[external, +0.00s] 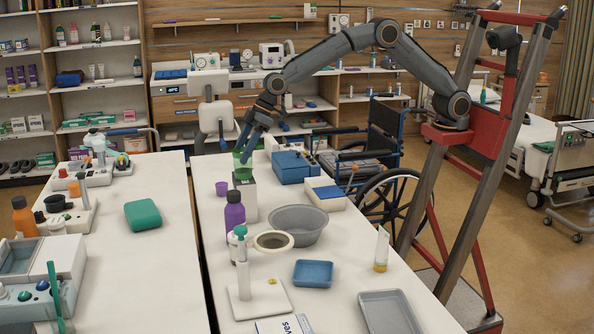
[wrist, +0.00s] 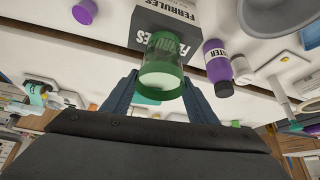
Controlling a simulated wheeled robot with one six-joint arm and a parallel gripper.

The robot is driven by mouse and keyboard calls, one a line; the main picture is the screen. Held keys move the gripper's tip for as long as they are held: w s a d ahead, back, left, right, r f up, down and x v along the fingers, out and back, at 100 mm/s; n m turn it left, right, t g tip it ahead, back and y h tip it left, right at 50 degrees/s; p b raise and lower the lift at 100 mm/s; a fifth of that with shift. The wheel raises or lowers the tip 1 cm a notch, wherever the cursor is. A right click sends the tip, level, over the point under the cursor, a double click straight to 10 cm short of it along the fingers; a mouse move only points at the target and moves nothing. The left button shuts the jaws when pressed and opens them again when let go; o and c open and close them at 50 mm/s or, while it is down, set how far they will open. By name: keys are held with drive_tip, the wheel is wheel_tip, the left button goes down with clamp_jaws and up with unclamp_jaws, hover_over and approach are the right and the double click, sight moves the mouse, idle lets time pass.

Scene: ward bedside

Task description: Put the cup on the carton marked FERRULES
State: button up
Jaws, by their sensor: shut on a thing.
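The cup (external: 243,173) is green and see-through. My gripper (external: 246,158) is shut on it from above, and in the wrist view the cup (wrist: 162,75) sits between the two blue fingers of my gripper (wrist: 158,92). The carton marked FERRULES (external: 244,200) stands on the long white table, and its dark face and lettering (wrist: 172,14) show in the wrist view. The cup is at the carton's top in the external view. I cannot tell whether it touches the top. The fingers hide part of the cup.
A purple bottle (external: 234,214) stands close in front of the carton, and a small purple cup (external: 222,189) is at its left. A blue box (external: 293,167) and a grey bowl (external: 299,224) are to the right.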

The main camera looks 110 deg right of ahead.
drive_tip(key=o, duration=1.4)
drive_tip(key=shift+f, duration=0.1)
drive_tip(key=shift+c, duration=0.2)
drive_tip(key=shift+r, duration=0.4)
drive_tip(key=b+v, duration=0.3)
drive_tip(key=v, duration=0.9)
drive_tip(key=s+f+g, duration=0.1)
drive_tip(key=s+f, duration=0.5)
drive_tip(key=s, duration=0.8)
drive_tip(key=s+d+f+m+g, duration=0.1)
drive_tip(key=s+f, duration=0.6)
drive_tip(key=s, duration=0.7)
drive_tip(key=s+d+f+m+g+h, duration=0.1)
drive_tip(key=s+f, duration=0.5)
drive_tip(key=s, duration=0.9)
drive_tip(key=shift+f+g, duration=0.2)
drive_tip(key=shift+g, duration=0.7)
